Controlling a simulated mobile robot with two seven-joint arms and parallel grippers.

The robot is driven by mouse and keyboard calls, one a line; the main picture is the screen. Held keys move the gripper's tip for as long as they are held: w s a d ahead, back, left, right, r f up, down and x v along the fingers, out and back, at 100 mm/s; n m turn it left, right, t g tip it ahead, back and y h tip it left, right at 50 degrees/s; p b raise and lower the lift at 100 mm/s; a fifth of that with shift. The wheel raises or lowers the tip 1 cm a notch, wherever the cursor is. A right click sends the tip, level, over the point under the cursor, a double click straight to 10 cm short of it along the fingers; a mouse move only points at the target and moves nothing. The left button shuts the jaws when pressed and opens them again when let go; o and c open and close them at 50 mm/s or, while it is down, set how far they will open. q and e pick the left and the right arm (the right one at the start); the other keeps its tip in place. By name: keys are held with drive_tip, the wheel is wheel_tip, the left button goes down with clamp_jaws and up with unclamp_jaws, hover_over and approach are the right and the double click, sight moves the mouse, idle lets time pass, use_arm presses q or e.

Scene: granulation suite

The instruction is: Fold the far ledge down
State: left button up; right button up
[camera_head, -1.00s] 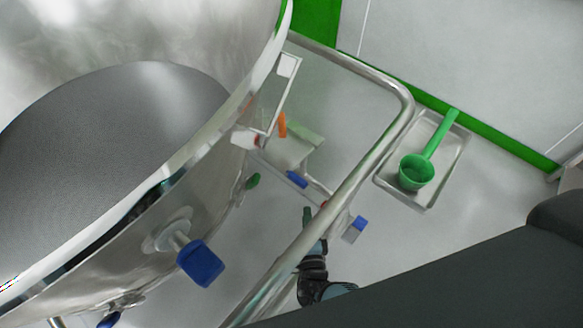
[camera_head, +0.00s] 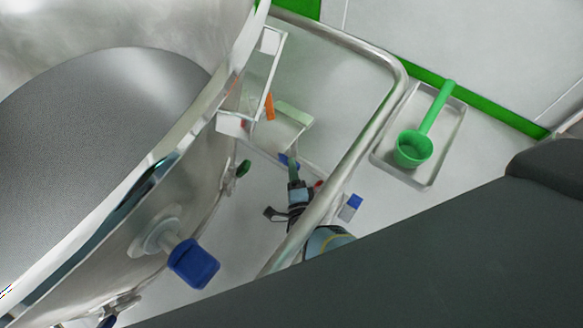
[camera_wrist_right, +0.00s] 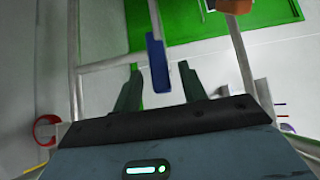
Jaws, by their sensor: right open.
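A pale panel with a green-tinted edge (camera_head: 292,114), perhaps the far ledge, shows in a light frame beside the steel vessel in the head view. A small blue tab (camera_head: 283,159) is at its lower side. My right gripper (camera_head: 291,170) is at this tab, inside the bent rail. In the right wrist view, the blue tab (camera_wrist_right: 157,62) hangs between the two open fingers of my right gripper (camera_wrist_right: 160,75), with gaps on both sides. I cannot tell whether they touch it. My arm hides part of the frame. My left gripper is not in view.
The steel vessel (camera_head: 175,215) with a blue knob (camera_head: 193,263) fills the left. A bent steel rail (camera_head: 362,140) passes close to my right arm. A tray (camera_head: 433,180) with a green scoop (camera_head: 413,148) lies beyond it. An orange piece (camera_head: 269,106) is by the panel.

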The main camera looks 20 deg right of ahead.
drive_tip(key=shift+w+d, duration=0.1)
drive_tip(key=shift+w, duration=0.5)
clamp_jaws()
